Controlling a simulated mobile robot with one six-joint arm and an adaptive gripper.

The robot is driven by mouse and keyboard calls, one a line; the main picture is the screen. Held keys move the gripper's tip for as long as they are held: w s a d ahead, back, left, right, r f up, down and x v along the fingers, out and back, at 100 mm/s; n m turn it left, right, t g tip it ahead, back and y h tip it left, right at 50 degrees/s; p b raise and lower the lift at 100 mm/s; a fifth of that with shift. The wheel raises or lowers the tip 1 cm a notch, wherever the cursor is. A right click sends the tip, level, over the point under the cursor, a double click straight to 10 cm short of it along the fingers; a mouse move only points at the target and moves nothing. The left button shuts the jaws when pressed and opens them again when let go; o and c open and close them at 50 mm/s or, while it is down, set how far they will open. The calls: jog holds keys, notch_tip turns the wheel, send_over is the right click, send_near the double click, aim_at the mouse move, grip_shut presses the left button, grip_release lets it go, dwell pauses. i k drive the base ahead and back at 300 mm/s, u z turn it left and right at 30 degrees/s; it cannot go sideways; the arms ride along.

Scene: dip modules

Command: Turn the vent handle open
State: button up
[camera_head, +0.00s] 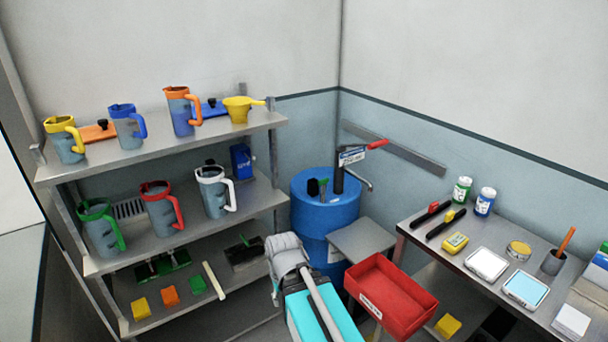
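A blue drum (325,215) stands in the corner behind the shelf and the work table. On its top is a black pump column (339,178) with a red-tipped lever (376,144), a white label and a grey spout. A small green upright piece (323,187) stands on the drum top left of the pump, beside a dark fitting (312,188). Either may be the vent handle; I cannot tell which, nor how it is turned. My grey and teal arm parts show at the bottom centre, in front of the drum. My gripper's fingers are not visible.
A metal shelf (130,260) with several jugs stands left of the drum. A grey stand (362,238) and a red bin (390,298) stand at the drum's front right.

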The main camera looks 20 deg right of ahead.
aim_at(322, 182)
jog(key=z, duration=0.15)
jog(key=i, duration=1.15)
jog(key=z, duration=0.65)
